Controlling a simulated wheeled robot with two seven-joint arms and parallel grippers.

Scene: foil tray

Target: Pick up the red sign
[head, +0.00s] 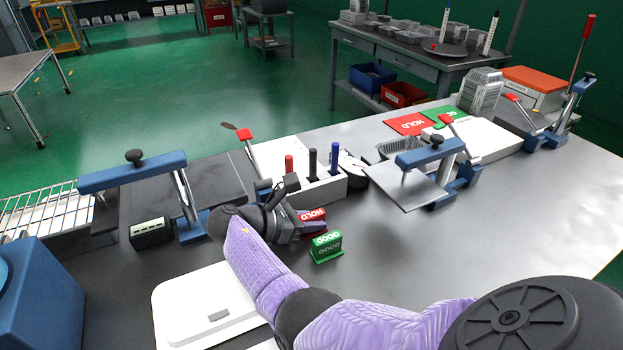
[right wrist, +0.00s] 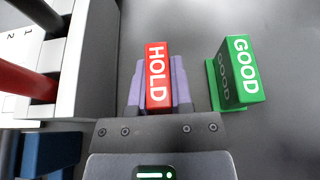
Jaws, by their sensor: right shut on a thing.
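The red sign (head: 312,214), marked HOLD, stands between the fingers of my right gripper (head: 300,222). In the right wrist view the red sign (right wrist: 157,75) is upright, with a lilac finger of my right gripper (right wrist: 157,95) on each side. The gripper is shut on it. I cannot tell whether its base touches the table. The green sign (head: 327,246), marked GOOD, stands apart from it on the table, and the green sign also shows at right in the wrist view (right wrist: 238,75). My left gripper is not in view.
A white marker holder (head: 325,187) with several markers stands close behind the red sign. A blue-handled press (head: 135,172) is at left, another (head: 430,152) at right. A white scale (head: 172,300) lies in front. The table's right side is clear.

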